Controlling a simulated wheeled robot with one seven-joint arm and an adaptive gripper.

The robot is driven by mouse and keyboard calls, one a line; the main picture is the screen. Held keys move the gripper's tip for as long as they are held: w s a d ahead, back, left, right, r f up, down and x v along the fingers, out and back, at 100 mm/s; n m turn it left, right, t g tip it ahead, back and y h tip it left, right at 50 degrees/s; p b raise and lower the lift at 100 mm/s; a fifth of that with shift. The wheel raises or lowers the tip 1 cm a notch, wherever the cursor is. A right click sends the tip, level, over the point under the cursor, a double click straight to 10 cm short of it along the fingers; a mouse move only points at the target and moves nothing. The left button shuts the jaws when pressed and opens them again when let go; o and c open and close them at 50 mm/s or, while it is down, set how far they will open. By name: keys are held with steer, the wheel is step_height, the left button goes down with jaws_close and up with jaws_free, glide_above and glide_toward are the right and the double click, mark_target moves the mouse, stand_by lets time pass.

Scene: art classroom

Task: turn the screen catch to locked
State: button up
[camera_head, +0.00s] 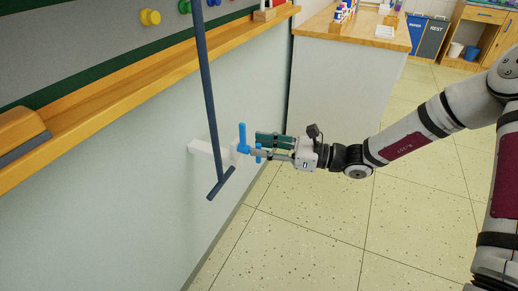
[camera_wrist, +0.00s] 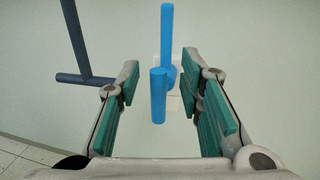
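The screen catch is a blue piece (camera_head: 243,137) on a white mount (camera_head: 206,149) that stands out from the pale wall panel. One blue bar points up; a second, shorter blue part (camera_head: 258,156) sticks out towards my gripper. In the wrist view the upright bar (camera_wrist: 167,35) rises behind the nearer blue stub (camera_wrist: 158,95). My gripper (camera_wrist: 160,82) is open, its green-padded fingers on either side of the blue stub with gaps visible on both sides. In the head view my gripper (camera_head: 262,146) reaches the catch from the right.
A dark blue rod with a T-shaped end (camera_head: 221,184) hangs in front of the wall, just left of the catch; it also shows in the wrist view (camera_wrist: 85,78). A wooden ledge (camera_head: 140,88) runs above. A counter (camera_head: 350,38) stands behind. The tiled floor is clear.

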steer(key=shift+a, duration=0.65)
jaws_close()
